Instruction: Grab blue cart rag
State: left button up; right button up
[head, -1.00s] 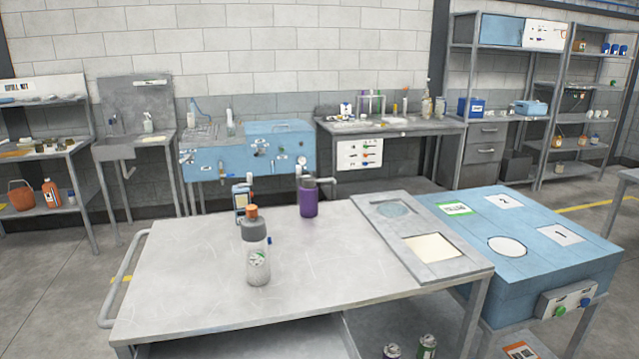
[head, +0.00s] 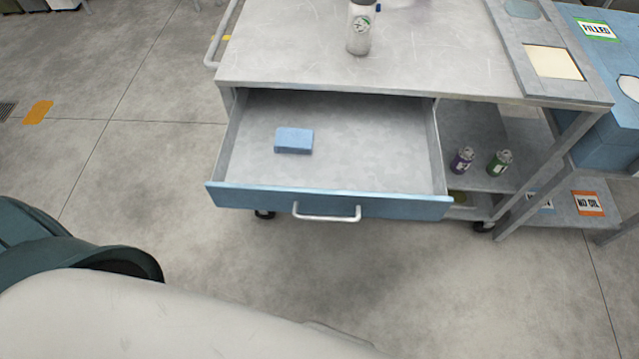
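The blue rag (head: 294,140) is a small folded block. It lies flat in the open drawer (head: 370,150) of the metal cart, left of the drawer's middle. The drawer has a blue front with a grey handle (head: 327,217) and is pulled out toward me. Nothing covers the rag. Neither of my grippers shows in the head view. Part of my own body fills the lower left, well short of the drawer.
A clear bottle (head: 360,30) stands on the cart top (head: 290,50) above the drawer. Two small cans, one purple (head: 461,160) and one green (head: 499,163), stand on the shelf right of the drawer. The floor (head: 330,270) before the drawer is clear.

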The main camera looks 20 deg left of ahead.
aim_at(288, 141)
jog(key=j+z, duration=0.15)
jog(key=z, duration=0.2)
jog(key=j+z, duration=0.15)
jog(key=z, duration=0.2)
jog(key=j+z, duration=0.1)
jog(key=z, duration=0.25)
jog(key=k+j+z, duration=0.2)
jog(key=j, duration=0.25)
jog(key=j+z, duration=0.15)
jog(key=j, duration=0.25)
jog(key=k+j+z, duration=0.2)
jog(key=j, duration=0.2)
jog(key=k+j+z, duration=0.15)
jog(key=j, duration=0.25)
jog(key=k+j, duration=0.3)
jog(key=j, duration=0.15)
jog(key=k+j, duration=0.3)
jog(key=j, duration=0.2)
jog(key=i+z, duration=0.05)
